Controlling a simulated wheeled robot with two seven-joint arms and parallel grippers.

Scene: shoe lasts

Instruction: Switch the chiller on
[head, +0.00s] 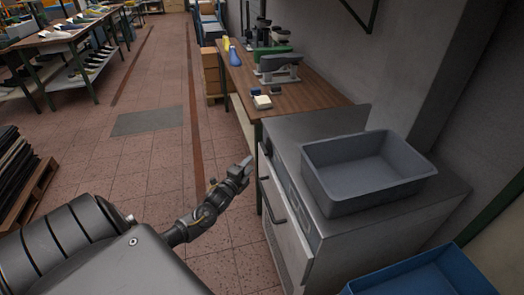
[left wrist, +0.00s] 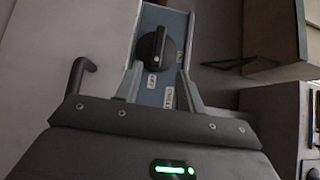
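The chiller (head: 289,222) is a metal cabinet at the right in the head view, with a dark bar handle and a blue-grey control strip (head: 301,208) on its front. My left gripper (head: 246,164) is in front of the chiller. In the left wrist view its fingers (left wrist: 160,73) are apart and empty, below the knob, which appears beyond the tips. My right gripper is out of view.
A grey open bin (head: 365,170) stands on the chiller top. The door handle (left wrist: 80,76) is left of the fingers in the wrist view. A wooden bench (head: 300,98) with tools stands behind the chiller. A blue crate (head: 420,274) is at the lower right.

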